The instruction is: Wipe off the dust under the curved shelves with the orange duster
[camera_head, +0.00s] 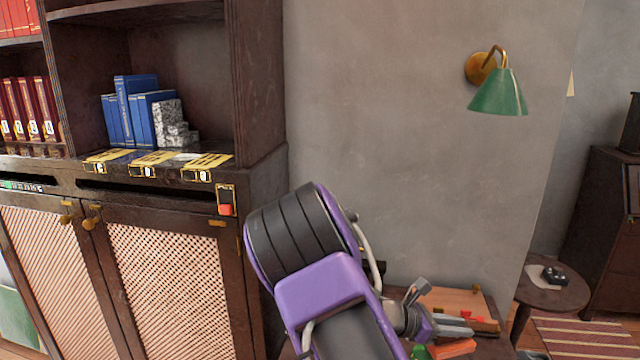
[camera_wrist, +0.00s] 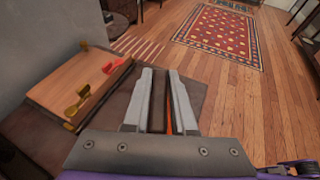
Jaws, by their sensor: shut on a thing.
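My gripper (camera_head: 455,328) is low at the bottom right of the head view, over a dark table. In the wrist view, my gripper's (camera_wrist: 160,75) two grey fingers are close together. A thin orange strip, which looks like part of the orange duster (camera_wrist: 169,115), shows between them. An orange piece (camera_head: 455,348) also shows just below the fingers in the head view; most of the duster is hidden. I cannot make out the curved shelves or any dust in either view.
A wooden box or board (camera_head: 455,300) with small red and gold pieces lies beside my gripper. A dark cabinet (camera_head: 265,100) with books stands left, a green wall lamp (camera_head: 498,95) hangs above, and a round side table (camera_head: 550,292) stands right. Open floor (camera_wrist: 235,95) lies beyond.

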